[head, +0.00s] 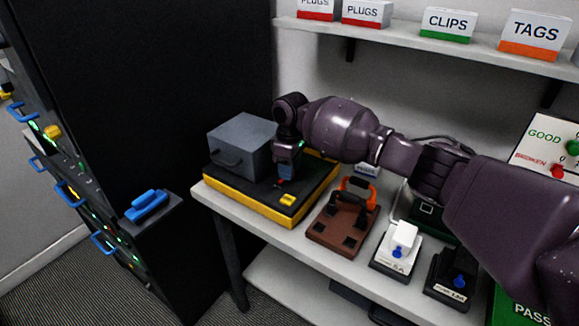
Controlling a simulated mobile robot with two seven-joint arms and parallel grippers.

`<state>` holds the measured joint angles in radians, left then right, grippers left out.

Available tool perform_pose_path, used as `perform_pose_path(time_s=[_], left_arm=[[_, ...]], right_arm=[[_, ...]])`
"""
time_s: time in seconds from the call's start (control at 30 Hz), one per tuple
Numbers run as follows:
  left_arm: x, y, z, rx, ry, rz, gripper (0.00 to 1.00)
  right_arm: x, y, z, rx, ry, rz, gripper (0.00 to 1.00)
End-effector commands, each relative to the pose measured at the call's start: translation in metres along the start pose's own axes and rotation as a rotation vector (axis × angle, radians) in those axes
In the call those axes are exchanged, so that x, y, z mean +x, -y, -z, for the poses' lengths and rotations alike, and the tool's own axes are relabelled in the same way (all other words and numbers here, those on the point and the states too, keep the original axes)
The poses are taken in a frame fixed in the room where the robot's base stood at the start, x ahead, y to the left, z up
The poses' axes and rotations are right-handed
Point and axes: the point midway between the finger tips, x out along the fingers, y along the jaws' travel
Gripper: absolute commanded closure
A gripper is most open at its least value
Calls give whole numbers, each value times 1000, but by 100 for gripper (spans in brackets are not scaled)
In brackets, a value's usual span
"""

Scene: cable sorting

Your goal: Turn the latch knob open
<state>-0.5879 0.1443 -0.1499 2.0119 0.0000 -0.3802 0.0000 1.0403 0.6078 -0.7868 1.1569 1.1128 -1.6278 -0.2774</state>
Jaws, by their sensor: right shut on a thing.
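My right gripper (285,173) points down over the black top of a yellow-edged base (311,191), just right of a grey box (238,148) with a front handle. It is shut on the latch knob, which is mostly hidden by the fingers. A small red part (281,183) shows at the fingertips. How far the knob is turned cannot be told. A small yellow piece (288,200) lies on the base near its front right corner. My left gripper is not in view.
A dark rack (150,80) with blue handles stands left. A shelf with labelled boxes hangs above.

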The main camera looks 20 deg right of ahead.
Motion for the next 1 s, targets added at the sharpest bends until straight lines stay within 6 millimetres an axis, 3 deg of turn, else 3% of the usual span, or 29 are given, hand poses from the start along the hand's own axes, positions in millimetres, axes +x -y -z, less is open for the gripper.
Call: perform_pose_path(time_s=[0.4, 0.43, 0.6, 0.87, 1.0], left_arm=[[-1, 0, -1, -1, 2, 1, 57], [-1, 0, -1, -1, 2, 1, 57], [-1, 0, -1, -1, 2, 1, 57], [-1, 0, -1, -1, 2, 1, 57], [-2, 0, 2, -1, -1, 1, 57]], right_arm=[[-1, -2, 0, -7, -1, -3, 84], [-1, -2, 0, -7, -1, -3, 59], [-1, -1, 0, -7, -1, -2, 38], [-1, 0, 0, -7, 0, -1, 38], [-12, 0, 0, -7, -1, -2, 38]])
